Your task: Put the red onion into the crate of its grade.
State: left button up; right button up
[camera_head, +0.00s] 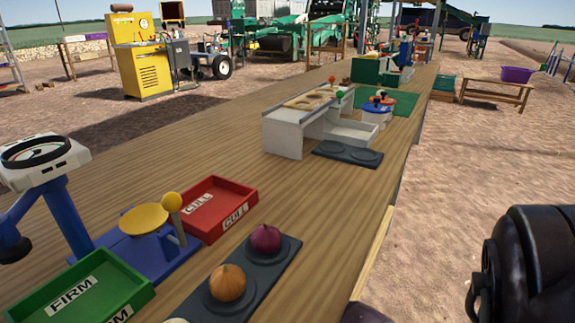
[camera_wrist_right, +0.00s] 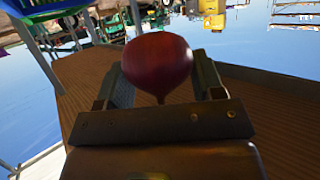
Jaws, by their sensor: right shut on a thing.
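A dark red onion (camera_wrist_right: 157,60) is between the fingers of my right gripper (camera_wrist_right: 158,80) in the right wrist view, its thin tail toward the palm. The gripper is shut on it. In the head view my dark right arm is at the lower right; a dark rounded shape (camera_head: 366,313) at the bottom edge is too cut off to identify. Another red onion (camera_head: 265,239) sits on a dark tray (camera_head: 284,258) beside a brown onion (camera_head: 228,282). The red CULL crate (camera_head: 250,192) and green FIRM crate (camera_head: 40,300) stand on the bench. My left gripper is not in view.
A blue stand with a yellow plate (camera_head: 144,219) and yellow knob is between the crates, with a white dial (camera_head: 42,160) at left. A grey-white rack (camera_head: 284,138) and an empty dark tray (camera_head: 347,153) are farther along. Bare wooden bench lies between.

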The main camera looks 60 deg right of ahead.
notch_tip(320, 180, down, 4)
jog(key=shift+s+r+b, duration=0.15)
jog(key=shift+r+b, duration=0.05)
jog(key=shift+b, duration=0.75)
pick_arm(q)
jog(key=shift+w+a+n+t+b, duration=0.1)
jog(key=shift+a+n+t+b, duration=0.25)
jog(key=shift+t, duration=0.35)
pick_arm(e)
jog(key=shift+w+f, duration=0.2)
jog(key=shift+f, duration=0.15)
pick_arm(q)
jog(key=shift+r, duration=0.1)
pick_arm(e)
jog(key=o, duration=1.1)
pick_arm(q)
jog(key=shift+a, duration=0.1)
